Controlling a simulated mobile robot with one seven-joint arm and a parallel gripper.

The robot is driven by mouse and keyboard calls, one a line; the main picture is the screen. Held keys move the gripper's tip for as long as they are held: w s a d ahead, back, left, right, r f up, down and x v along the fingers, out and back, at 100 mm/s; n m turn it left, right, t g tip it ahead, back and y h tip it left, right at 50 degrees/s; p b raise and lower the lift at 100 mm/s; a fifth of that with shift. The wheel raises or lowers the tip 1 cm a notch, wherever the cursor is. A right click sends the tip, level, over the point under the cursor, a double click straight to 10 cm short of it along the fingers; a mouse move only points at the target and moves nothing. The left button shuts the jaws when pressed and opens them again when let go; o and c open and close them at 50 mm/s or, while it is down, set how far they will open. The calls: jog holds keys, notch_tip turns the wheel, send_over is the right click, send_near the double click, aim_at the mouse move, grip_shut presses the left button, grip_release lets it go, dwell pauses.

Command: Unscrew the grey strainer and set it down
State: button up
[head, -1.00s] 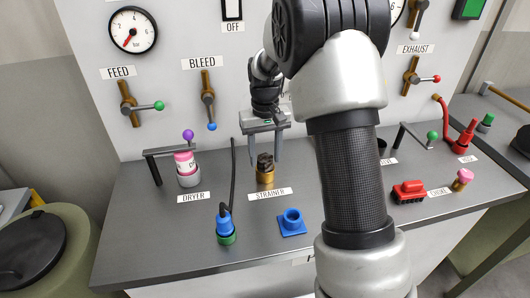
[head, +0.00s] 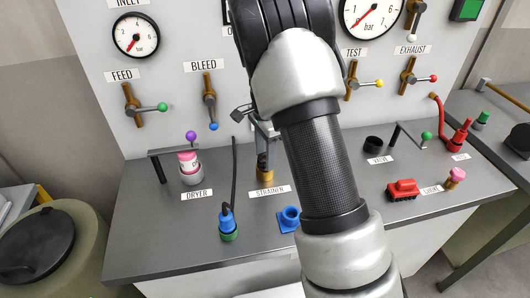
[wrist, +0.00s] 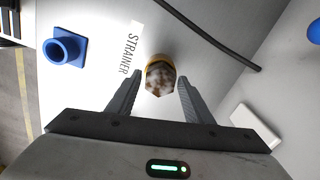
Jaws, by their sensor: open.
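The strainer stands upright at the STRAINER label, its dark, shiny faceted top (wrist: 160,78) set in a brass-coloured base (head: 265,177). My gripper (wrist: 159,80) is open, with one finger on each side of the strainer top in the wrist view. Gaps show between the top and both fingers. In the head view my gripper (head: 265,152) points down over the strainer, partly hidden by my arm. I cannot tell how deep the fingertips reach.
A black cable with a blue plug (head: 227,220) stands left of the strainer. A blue flanged socket (wrist: 65,47) lies in front. The pink-topped dryer (head: 188,165) and its lever are further left. The gauge panel (head: 180,50) rises behind. Bare bench lies front left.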

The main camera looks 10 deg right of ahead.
jog(key=c, duration=0.9)
jog(key=n+b, duration=0.1)
jog(key=n, duration=0.2)
jog(key=shift+n, duration=0.3)
jog(key=n, duration=0.3)
jog(key=shift+n, duration=0.4)
jog(key=n, duration=0.4)
jog(key=shift+r+b, duration=0.1)
jog(key=shift+b, duration=0.2)
jog(key=n, duration=0.3)
jog(key=shift+n, duration=0.3)
jog(key=o, duration=0.9)
